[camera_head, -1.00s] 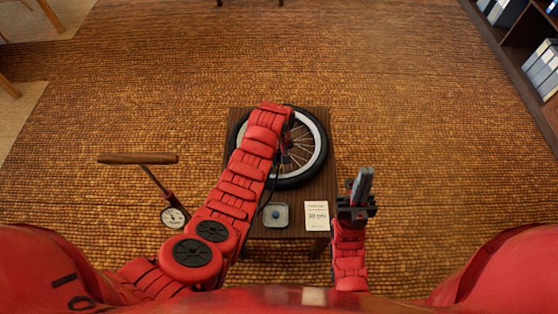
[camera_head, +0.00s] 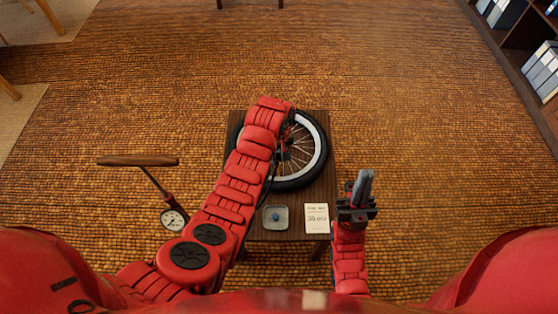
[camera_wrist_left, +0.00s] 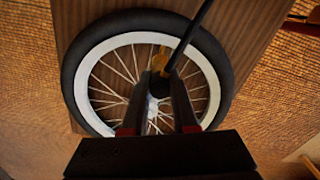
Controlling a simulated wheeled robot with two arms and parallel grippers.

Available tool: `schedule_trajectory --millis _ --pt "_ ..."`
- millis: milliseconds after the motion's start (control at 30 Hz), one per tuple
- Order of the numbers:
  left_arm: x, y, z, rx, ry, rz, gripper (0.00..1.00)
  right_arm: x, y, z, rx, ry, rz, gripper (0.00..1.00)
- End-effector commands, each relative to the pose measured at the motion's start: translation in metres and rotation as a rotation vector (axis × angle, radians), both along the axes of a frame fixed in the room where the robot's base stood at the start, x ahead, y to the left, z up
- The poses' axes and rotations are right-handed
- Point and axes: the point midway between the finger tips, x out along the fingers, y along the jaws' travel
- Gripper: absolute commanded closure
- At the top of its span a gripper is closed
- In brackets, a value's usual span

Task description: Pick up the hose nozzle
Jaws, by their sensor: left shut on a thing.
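The hose nozzle (camera_wrist_left: 160,62), with a brass part and a black part, shows between my left fingertips in the left wrist view, over the wheel. A black hose (camera_wrist_left: 198,28) runs from it towards the top of that view. My left gripper (camera_wrist_left: 162,85) is shut on the nozzle; in the head view my arm mostly hides both. The wheel (camera_head: 323,150), with a black tyre and white rim, lies flat on the dark wooden table (camera_head: 318,190). My right gripper (camera_head: 363,187) is empty to the right of the table; its finger gap is unclear.
A floor pump with a wooden handle (camera_head: 137,160) and a round gauge (camera_head: 173,219) stands left of the table. A small dish with a blue item (camera_head: 275,217) and a white card (camera_head: 316,218) are at the table's near edge.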

Motion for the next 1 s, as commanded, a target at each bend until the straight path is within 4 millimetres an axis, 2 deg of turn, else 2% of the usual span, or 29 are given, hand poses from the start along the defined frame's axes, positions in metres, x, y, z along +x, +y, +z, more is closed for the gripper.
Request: schedule_trajectory --millis 167,300,333,400,600,800,1000 --pt "-0.027 0.002 0.005 0.001 -0.002 -0.001 1.0 0.0 0.0 0.001 0.0 0.0 0.0 1.0" --pt "-0.058 0.003 0.012 -0.002 -0.002 -0.001 1.0 0.0 0.0 0.014 0.0 0.0 0.0 1.0" --pt "-0.068 0.004 0.019 0.001 0.003 -0.001 1.0 0.0 0.0 0.028 0.0 0.0 0.0 1.0" --pt "-0.085 0.005 0.022 0.001 0.003 -0.001 1.0 0.0 0.0 0.043 0.0 -0.001 0.0 1.0" --pt "-0.127 0.007 0.021 0.002 0.002 -0.001 1.0 0.0 0.0 0.066 0.0 0.0 0.0 1.0" --pt "-0.152 0.007 0.02 0.0 0.0 0.0 1.0 0.0 0.0 0.075 0.0 0.0 0.0 1.0" --pt "-0.16 0.008 0.019 0.0 0.0 0.0 1.0 0.0 0.0 0.077 0.0 0.0 0.0 1.0"
